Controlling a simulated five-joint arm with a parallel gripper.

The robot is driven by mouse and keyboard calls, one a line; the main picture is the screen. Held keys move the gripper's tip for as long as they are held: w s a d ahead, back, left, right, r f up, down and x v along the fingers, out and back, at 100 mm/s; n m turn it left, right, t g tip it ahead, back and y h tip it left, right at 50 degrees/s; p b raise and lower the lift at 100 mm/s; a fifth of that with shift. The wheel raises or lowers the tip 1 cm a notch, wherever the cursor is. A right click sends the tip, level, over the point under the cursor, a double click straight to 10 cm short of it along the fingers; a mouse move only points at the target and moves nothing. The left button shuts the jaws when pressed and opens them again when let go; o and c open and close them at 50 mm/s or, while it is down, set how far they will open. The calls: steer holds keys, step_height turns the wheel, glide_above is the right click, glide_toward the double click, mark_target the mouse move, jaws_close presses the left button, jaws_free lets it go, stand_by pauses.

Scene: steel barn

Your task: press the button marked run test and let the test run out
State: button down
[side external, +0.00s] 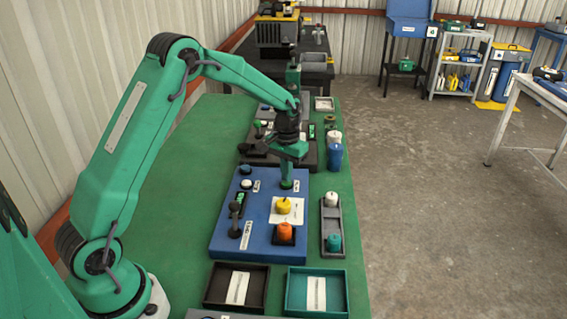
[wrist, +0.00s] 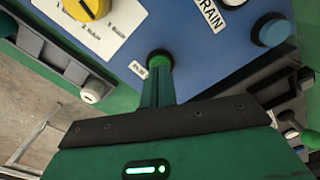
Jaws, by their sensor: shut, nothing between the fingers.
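The blue panel (side external: 225,235) lies on the green bench. A green round button (wrist: 160,58) sits near its edge in the wrist view, with a small white label (wrist: 138,70) beside it, too small to read surely. My gripper (side external: 287,178) is shut and empty, pointing down at this button. In the wrist view the closed fingers (wrist: 157,80) end at the button and partly cover it; I cannot tell whether they touch or press it. A white button (wrist: 233,3) marked with a label ending in "RAIN" and a blue button (wrist: 271,31) stand elsewhere on the panel.
The panel also bears a yellow knob (side external: 284,205), an orange part (side external: 286,230) and a black lever (side external: 235,220). A grey holder (side external: 332,221) lies to the right. A black tray (side external: 209,289) and a teal tray (side external: 341,291) lie in front. The bench is bare left of the panel.

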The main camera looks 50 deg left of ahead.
mark_target(286, 183)
step_height(286, 183, up, 6)
stand_by(1.0)
steer(key=shift+r, duration=0.15)
stand_by(0.4)
steer(key=s+d+r+m+t, duration=0.1)
steer(key=s+d+r+t, duration=0.35)
steer(key=s+r, duration=0.85)
steer(key=s+d+m, duration=0.1)
steer(key=s+d, duration=0.1)
steer(key=s, duration=0.5)
steer(key=s+d+m+t, duration=0.1)
steer(key=s+d, duration=0.1)
steer(key=s, duration=0.6)
steer(key=shift+s+d, duration=0.25)
steer(key=shift+d, duration=0.1)
